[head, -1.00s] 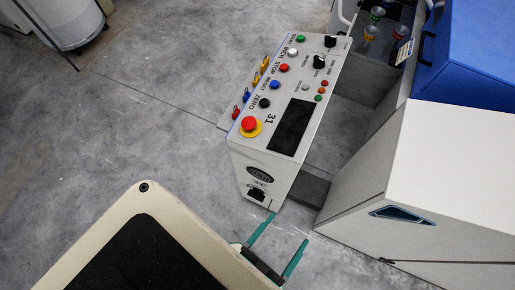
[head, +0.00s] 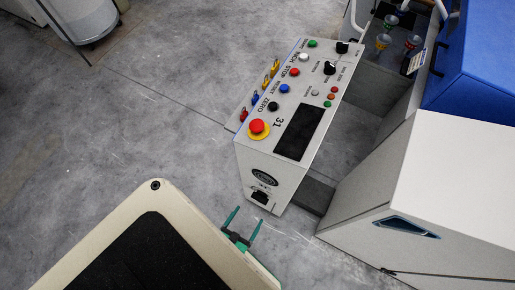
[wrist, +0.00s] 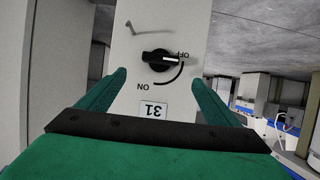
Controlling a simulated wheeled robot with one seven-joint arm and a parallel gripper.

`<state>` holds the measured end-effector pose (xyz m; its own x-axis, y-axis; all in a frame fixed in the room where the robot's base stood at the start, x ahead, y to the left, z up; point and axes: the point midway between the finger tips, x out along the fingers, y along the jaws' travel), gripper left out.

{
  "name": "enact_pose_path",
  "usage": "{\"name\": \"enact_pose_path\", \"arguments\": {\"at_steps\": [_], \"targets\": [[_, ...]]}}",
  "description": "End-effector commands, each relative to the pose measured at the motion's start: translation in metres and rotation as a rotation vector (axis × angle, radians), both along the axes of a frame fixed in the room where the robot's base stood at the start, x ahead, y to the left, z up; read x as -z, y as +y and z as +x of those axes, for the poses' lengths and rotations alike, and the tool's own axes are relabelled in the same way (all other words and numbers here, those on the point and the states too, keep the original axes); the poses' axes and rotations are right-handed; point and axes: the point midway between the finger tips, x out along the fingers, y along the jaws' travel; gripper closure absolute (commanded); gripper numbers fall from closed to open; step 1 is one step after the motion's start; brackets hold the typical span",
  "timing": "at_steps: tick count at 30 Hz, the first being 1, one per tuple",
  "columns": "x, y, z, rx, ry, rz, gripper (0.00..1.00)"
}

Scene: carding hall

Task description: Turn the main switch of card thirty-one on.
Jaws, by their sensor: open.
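The main switch (wrist: 158,58) is a black rotary knob on a pale panel in the wrist view. Its white line points right, towards the word OFF. ON is printed at the lower left of its arc, and a label 31 (wrist: 153,109) sits below, upside down. In the head view the switch (head: 260,197) is a small dark shape low on the end face of the console (head: 246,160) marked 31. My gripper (head: 247,215) is open and empty, just below that face in the picture. In the wrist view its green fingers (wrist: 159,82) are apart, short of the knob, one to each side.
The console top carries a red emergency button (head: 258,127), several coloured buttons, black knobs and a dark screen (head: 301,132). A white machine housing (head: 440,185) and a blue cover (head: 480,60) stand at the right.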

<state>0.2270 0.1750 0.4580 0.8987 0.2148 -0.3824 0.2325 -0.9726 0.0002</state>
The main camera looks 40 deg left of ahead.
Motion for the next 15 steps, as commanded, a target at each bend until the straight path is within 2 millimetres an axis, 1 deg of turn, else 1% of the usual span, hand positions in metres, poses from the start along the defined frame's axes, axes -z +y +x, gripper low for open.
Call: {"name": "enact_pose_path", "arguments": {"at_steps": [5,15], "targets": [[0.007,0.004,0.019,-0.001,-0.002,0.0,0.15],[0.03,0.017,0.072,0.0,0.0,-0.001,0.15]]}}
